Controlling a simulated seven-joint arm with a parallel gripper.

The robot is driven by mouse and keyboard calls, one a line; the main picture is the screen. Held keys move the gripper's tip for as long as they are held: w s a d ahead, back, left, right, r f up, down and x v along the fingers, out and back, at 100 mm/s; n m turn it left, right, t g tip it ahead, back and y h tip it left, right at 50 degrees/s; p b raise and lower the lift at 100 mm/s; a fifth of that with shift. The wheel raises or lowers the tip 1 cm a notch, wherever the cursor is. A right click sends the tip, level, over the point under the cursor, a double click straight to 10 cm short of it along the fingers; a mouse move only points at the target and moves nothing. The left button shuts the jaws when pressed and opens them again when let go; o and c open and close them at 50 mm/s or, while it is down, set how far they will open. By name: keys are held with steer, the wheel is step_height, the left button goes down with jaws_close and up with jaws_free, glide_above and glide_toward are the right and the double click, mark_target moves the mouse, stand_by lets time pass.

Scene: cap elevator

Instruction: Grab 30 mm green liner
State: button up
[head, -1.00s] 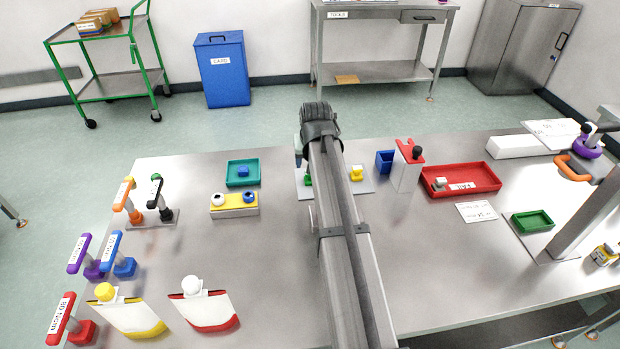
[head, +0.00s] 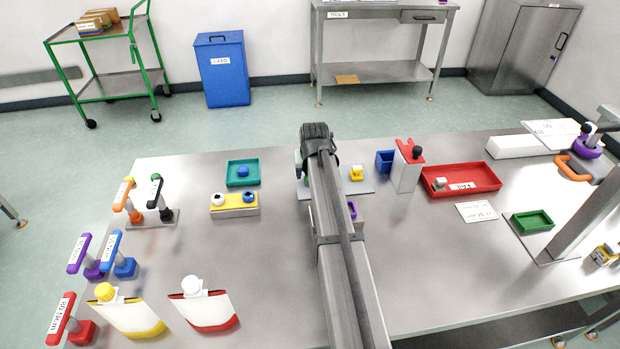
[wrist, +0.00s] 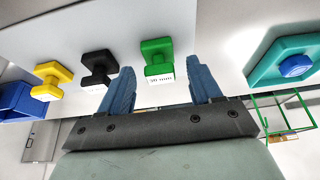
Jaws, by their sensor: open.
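The green liner (wrist: 157,60) with a white "30 mm" label stands on a pale plate (wrist: 215,30) in the wrist view. My gripper (wrist: 161,70) is open, with one blue finger to each side of the green liner. The liner shows in the gap near the fingertips, and I see no contact. In the head view my arm covers most of the gripper and the green liner; the plate (head: 362,188) shows beside the arm.
A black liner (wrist: 98,68) stands close left of the left finger, and a yellow liner (wrist: 52,78) beyond it. A teal tray (head: 243,184) with a blue piece lies left of the plate. A blue bin (head: 384,161) and white stand (head: 406,170) are to the right.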

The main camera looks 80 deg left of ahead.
steer(key=c, duration=1.1)
steer(key=shift+r, duration=0.15)
step_height(320, 180, up, 10)
steer(key=shift+f, duration=0.1)
